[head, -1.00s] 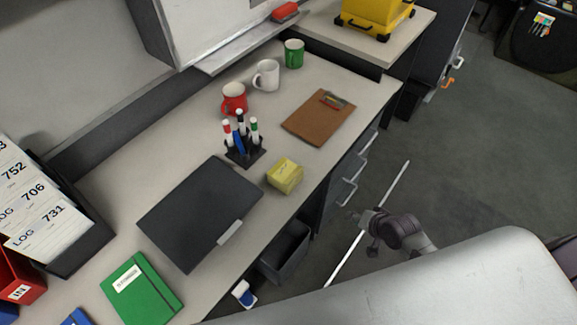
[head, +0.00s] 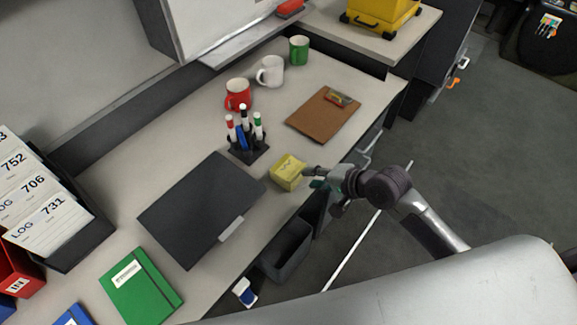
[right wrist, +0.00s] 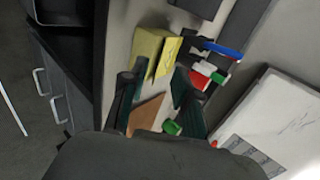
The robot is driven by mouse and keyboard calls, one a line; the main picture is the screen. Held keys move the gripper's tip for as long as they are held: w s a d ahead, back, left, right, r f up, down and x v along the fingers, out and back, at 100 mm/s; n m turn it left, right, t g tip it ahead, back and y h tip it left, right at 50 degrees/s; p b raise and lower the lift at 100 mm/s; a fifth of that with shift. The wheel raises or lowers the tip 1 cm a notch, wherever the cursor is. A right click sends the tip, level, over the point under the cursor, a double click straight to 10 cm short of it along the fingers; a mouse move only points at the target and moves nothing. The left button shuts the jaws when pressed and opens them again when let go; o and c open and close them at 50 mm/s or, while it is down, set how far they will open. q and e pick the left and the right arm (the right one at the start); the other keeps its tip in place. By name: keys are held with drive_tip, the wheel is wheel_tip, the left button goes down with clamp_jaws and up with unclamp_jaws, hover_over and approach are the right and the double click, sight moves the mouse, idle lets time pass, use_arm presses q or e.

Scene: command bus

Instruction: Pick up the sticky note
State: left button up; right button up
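The sticky note (head: 287,173) is a thick yellow pad on the desk, near its front edge. My right gripper (head: 312,178) is just to the right of it, with its fingertips pointing at it. In the right wrist view the gripper (right wrist: 155,82) is open, with its two fingers apart. The yellow pad (right wrist: 153,48) shows there ahead of and partly between the fingertips. I cannot tell whether a finger touches it. My left gripper is not in view.
The marker holder (head: 247,145) stands behind the pad. A black folder (head: 200,208) lies to its left and a clipboard (head: 320,117) to its upper right. Mugs stand farther back. A dark bin (head: 287,250) is below the desk's front edge.

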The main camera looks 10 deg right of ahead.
sight(297, 173)
drive_tip(key=shift+w+d+p+x, duration=0.1)
drive_tip(key=shift+w+p+x, duration=0.05)
drive_tip(key=shift+x, duration=1.25)
drive_tip(key=shift+w+d+p+x, duration=0.15)
drive_tip(key=shift+x, duration=1.2)
drive_tip(key=shift+r, duration=0.1)
drive_tip(key=shift+c, duration=0.3)
clamp_jaws()
